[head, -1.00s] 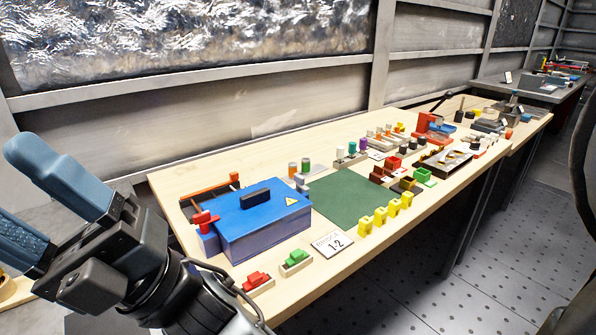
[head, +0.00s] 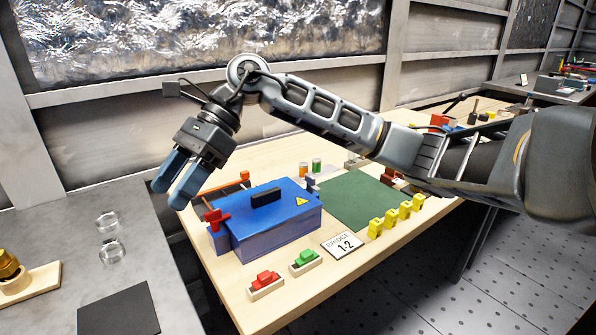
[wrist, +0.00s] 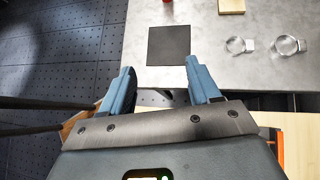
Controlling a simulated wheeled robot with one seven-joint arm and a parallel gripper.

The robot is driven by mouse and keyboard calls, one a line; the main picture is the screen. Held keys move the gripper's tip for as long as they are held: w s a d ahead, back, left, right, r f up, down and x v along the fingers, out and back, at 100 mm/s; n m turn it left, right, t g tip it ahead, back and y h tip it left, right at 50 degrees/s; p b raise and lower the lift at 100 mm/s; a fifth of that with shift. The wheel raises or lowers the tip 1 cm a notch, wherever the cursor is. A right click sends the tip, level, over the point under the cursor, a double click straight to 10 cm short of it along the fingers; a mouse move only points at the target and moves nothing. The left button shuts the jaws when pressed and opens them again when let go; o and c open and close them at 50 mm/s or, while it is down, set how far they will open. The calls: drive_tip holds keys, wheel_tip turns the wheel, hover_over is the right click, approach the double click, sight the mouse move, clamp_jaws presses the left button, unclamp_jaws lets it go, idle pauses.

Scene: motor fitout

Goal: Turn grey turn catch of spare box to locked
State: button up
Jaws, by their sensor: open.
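A blue box (head: 272,232) with a black handle (head: 265,197) and a yellow warning label stands on the wooden bench. A red catch-like part (head: 215,219) sits at its left end. I cannot make out a grey turn catch, and I cannot tell whether this blue box is the spare box. My gripper (head: 170,197) is open and empty, up in the air to the left of the blue box. In the wrist view my gripper (wrist: 158,68) shows two blue fingers apart with nothing between them, pointing toward the grey table.
The grey table (head: 60,240) at left holds a dark mat (head: 118,312), two clear round items (head: 110,238) and a gold part on a wooden board (head: 28,282). Red (head: 265,284) and green (head: 305,261) blocks and a "1-2" card (head: 342,244) lie before the box. My arm hides part of the bench.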

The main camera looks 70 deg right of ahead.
drive_tip(key=s+d+f+g+h, duration=0.1)
drive_tip(key=s+d+h, duration=0.1)
drive_tip(key=d, duration=0.4)
drive_tip(key=s+d+f+h, duration=0.1)
drive_tip(key=d+h, duration=0.2)
drive_tip(key=d, duration=0.4)
drive_tip(key=m+g+h, duration=0.2)
drive_tip(key=h, duration=0.2)
hover_over(310, 176)
drive_tip(key=shift+r, duration=0.2)
drive_tip(key=shift+s+d+f, duration=0.1)
drive_tip(key=shift+f, duration=0.15)
drive_tip(key=shift+f+p, duration=0.35)
drive_tip(key=shift+f, duration=3.2)
drive_tip(key=shift+c, duration=0.4)
drive_tip(key=c, duration=1)
drive_tip(key=shift+o, duration=0.2)
